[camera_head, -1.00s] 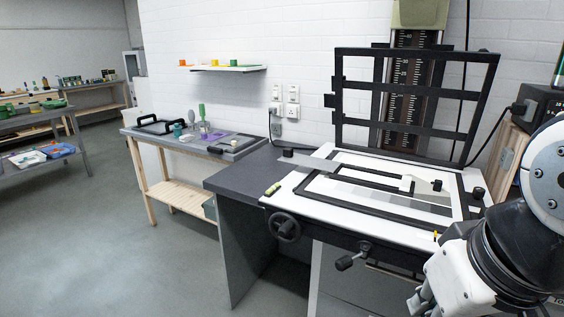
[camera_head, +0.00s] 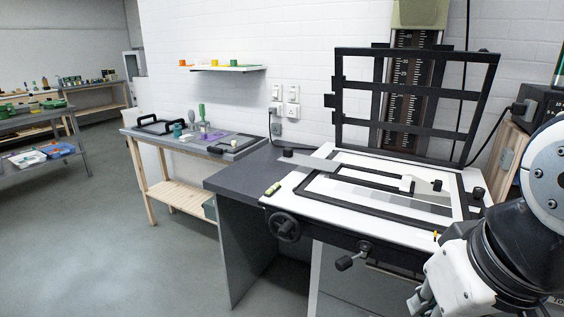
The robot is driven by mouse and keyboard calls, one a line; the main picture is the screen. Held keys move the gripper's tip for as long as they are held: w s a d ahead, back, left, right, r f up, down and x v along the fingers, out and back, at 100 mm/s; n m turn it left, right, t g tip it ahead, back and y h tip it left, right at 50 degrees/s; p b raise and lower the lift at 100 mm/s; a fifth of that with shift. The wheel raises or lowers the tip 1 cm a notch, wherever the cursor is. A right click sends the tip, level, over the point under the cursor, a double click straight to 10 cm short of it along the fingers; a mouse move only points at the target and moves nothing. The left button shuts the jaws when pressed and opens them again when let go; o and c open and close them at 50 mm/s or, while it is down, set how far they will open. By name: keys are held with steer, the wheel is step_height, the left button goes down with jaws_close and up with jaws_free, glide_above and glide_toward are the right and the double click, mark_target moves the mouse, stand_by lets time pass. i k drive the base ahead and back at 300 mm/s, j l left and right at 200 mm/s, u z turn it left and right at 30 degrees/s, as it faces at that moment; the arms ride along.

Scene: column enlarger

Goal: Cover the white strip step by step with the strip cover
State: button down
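The enlarger baseboard (camera_head: 285,205) carries a black-framed easel (camera_head: 345,208). A strip (camera_head: 385,200) lies inside the frame, shaded in steps from white to dark grey. A long grey flat bar with a black knob (camera_head: 288,153) at its left end lies across the back left; it may be the strip cover (camera_head: 325,163), but I cannot be sure. A white block with a small knob (camera_head: 437,185) sits at the right of the strip. My arm is at the right edge, beside the baseboard. My gripper (camera_head: 420,300) shows only in part at the lower right, apart from the strip; its fingertips are unclear.
A hinged black frame (camera_head: 410,100) stands raised behind the easel, before the enlarger column (camera_head: 405,90). Handwheels (camera_head: 285,227) stick out at the baseboard's front. A side bench (camera_head: 190,140) with trays stands left. The floor at left is clear.

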mark_target(288, 156)
steer(key=i+j, duration=0.1)
steer(key=i, duration=0.5)
steer(key=i+j+u, duration=0.1)
steer(key=i, duration=0.45)
